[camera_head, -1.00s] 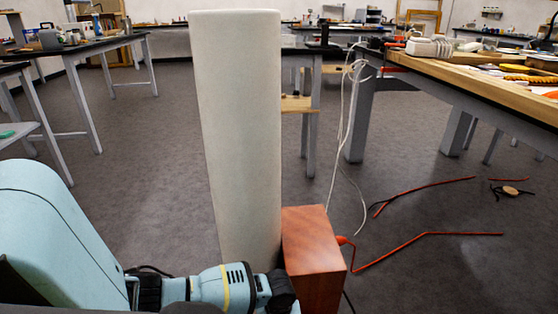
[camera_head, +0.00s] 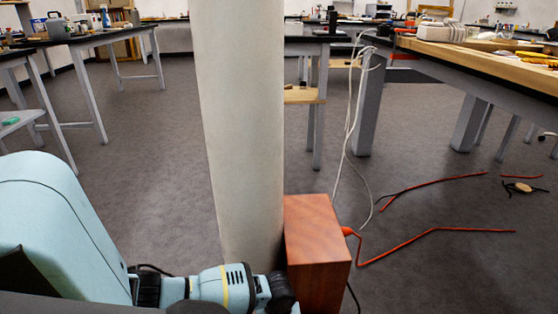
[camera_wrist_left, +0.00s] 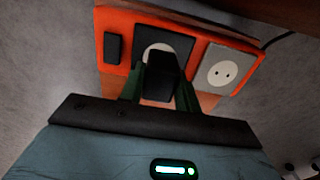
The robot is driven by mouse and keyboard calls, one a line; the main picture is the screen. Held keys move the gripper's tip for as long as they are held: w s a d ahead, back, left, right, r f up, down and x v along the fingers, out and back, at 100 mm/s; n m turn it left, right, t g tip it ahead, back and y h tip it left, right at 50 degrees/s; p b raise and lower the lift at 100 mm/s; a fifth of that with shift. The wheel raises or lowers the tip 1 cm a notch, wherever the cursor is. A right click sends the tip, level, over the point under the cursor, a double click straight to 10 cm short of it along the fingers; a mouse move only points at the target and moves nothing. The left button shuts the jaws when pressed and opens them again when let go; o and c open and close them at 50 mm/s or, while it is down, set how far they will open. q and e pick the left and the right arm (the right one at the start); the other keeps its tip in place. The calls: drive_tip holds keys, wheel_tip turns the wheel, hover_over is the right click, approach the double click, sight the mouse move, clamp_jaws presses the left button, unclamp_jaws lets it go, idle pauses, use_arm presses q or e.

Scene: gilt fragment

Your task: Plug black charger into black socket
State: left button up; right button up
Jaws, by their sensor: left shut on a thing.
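In the left wrist view, my left gripper (camera_wrist_left: 160,92) is shut on the black charger (camera_wrist_left: 163,76), held between its green fingers. The charger is in front of the black socket (camera_wrist_left: 181,44), a dark square plate with a pale round centre on an orange panel (camera_wrist_left: 126,50). The charger hides the lower part of this socket. I cannot tell whether its pins touch or enter the socket. In the head view, my left wrist reaches low beside a wooden box (camera_head: 311,225); fingers, charger and socket are hidden there. My right gripper is not in view.
A white socket (camera_wrist_left: 222,71) sits right of the black one and a small black switch (camera_wrist_left: 113,48) left. A pale column (camera_head: 240,130) stands behind my wrist. An orange cable (camera_head: 430,230) and white cables (camera_head: 347,150) run near the box. Open floor lies around.

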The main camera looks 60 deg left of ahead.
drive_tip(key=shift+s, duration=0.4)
use_arm(q)
drive_tip(key=shift+a, duration=0.1)
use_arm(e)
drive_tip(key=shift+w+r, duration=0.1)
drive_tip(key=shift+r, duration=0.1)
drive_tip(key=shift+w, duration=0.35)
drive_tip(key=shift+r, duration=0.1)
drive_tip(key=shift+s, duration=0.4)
use_arm(q)
drive_tip(key=shift+p, duration=0.35)
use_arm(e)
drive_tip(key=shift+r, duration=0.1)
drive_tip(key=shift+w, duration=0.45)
use_arm(q)
drive_tip(key=shift+f, duration=0.35)
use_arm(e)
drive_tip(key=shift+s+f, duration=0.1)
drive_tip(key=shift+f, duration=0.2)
use_arm(q)
drive_tip(key=shift+f+b, duration=0.2)
drive_tip(key=shift+b, duration=0.2)
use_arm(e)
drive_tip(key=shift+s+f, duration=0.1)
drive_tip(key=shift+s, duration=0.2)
